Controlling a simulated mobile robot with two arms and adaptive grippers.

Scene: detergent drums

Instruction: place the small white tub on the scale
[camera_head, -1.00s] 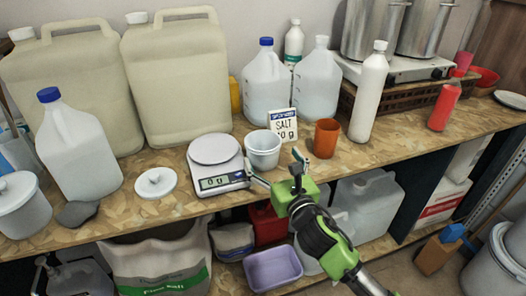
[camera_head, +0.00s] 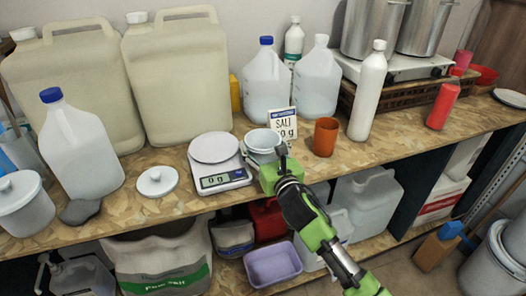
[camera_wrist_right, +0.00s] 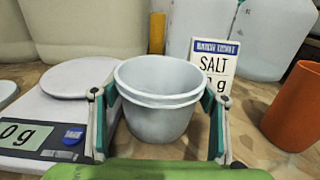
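The small white tub (camera_head: 262,140) stands on the wooden bench just right of the scale, and appears upright and empty in the right wrist view (camera_wrist_right: 158,115). The white scale (camera_head: 222,179) has a round pan (camera_head: 214,147) with nothing on it, and its display reads 0 g. My right gripper (camera_wrist_right: 160,108) is at the tub, with one finger on either side of it. The fingers are spread wide, close to the rim, with small gaps beside the tub's lower body. My left gripper is not in view.
A salt sign (camera_head: 283,122) stands close behind the tub, and an orange-brown cup (camera_head: 326,137) is to its right. A white lid (camera_head: 157,181) lies left of the scale. Large jugs and canisters (camera_head: 180,80) line the back. Below is a shelf with a purple basin (camera_head: 272,265).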

